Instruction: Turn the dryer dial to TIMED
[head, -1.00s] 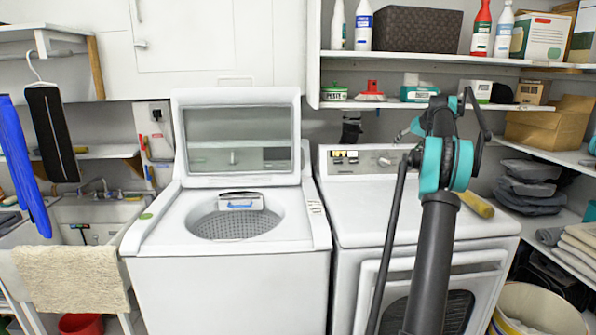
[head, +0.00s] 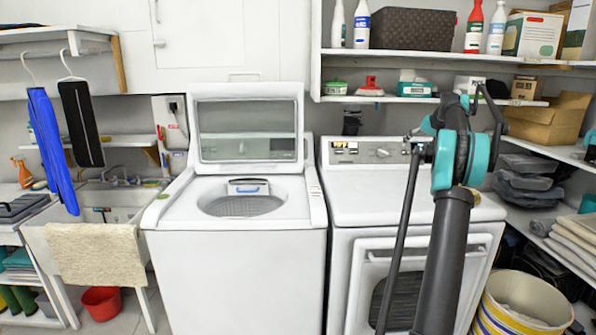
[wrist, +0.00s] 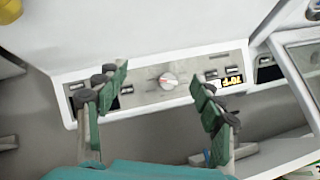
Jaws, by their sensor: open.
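The dryer (head: 420,205) is white and stands right of the washer. Its dial (head: 383,153) is a pale round knob on the control panel. The TIMED label is too small to read. My gripper (wrist: 159,77) is open and empty; its green-and-grey fingers frame the dial left and right in the picture, with gaps. Depth between fingertips and dial is hard to judge. In the head view my arm hides most of the gripper.
The white washer (head: 234,250) stands left of the dryer with its lid (head: 247,128) raised. Shelves (head: 430,57) with bottles and boxes hang above the dryer. A striped bin (head: 497,316) stands at lower right. A lit display (wrist: 234,82) sits beside the dial.

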